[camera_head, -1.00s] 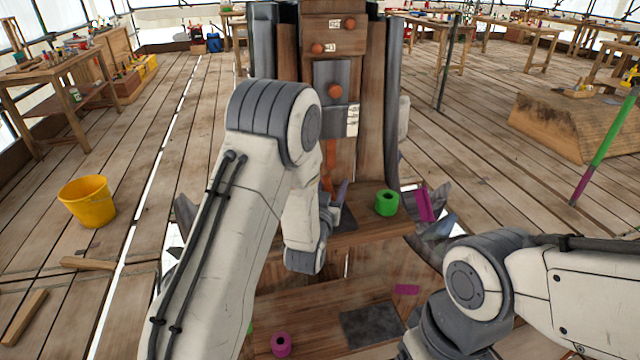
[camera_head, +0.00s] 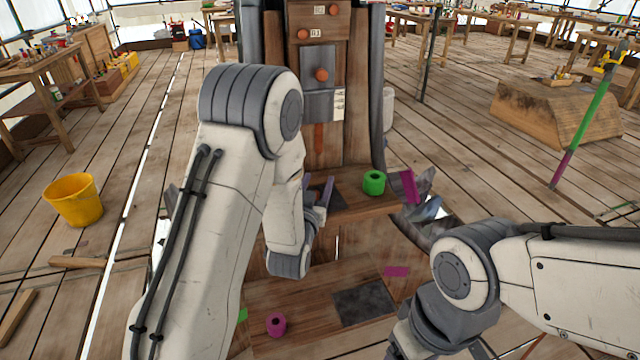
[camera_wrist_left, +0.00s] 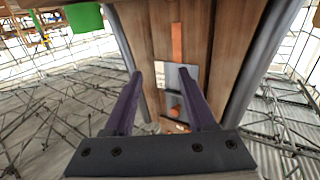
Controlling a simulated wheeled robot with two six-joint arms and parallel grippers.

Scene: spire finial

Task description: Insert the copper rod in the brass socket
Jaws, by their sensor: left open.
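A narrow copper-coloured upright strip (camera_head: 319,138) shows on the front of the wooden tower, below a grey plate; it also shows in the left wrist view (camera_wrist_left: 176,42). I cannot tell whether it is the copper rod. I cannot make out a brass socket. My left gripper (camera_head: 318,191) is in front of the tower, low by its wooden shelf, partly hidden by my own arm. In the left wrist view its two purple fingers (camera_wrist_left: 159,80) are apart with nothing held between them. My right arm shows at lower right, but its gripper is out of view.
The tower carries orange knobs (camera_head: 321,75) and a grey plate (camera_head: 318,106). A green ring (camera_head: 373,182) stands on the shelf (camera_head: 350,205). A magenta ring (camera_head: 276,324) lies on the lower board. A yellow bucket (camera_head: 73,200) stands on open floor at left.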

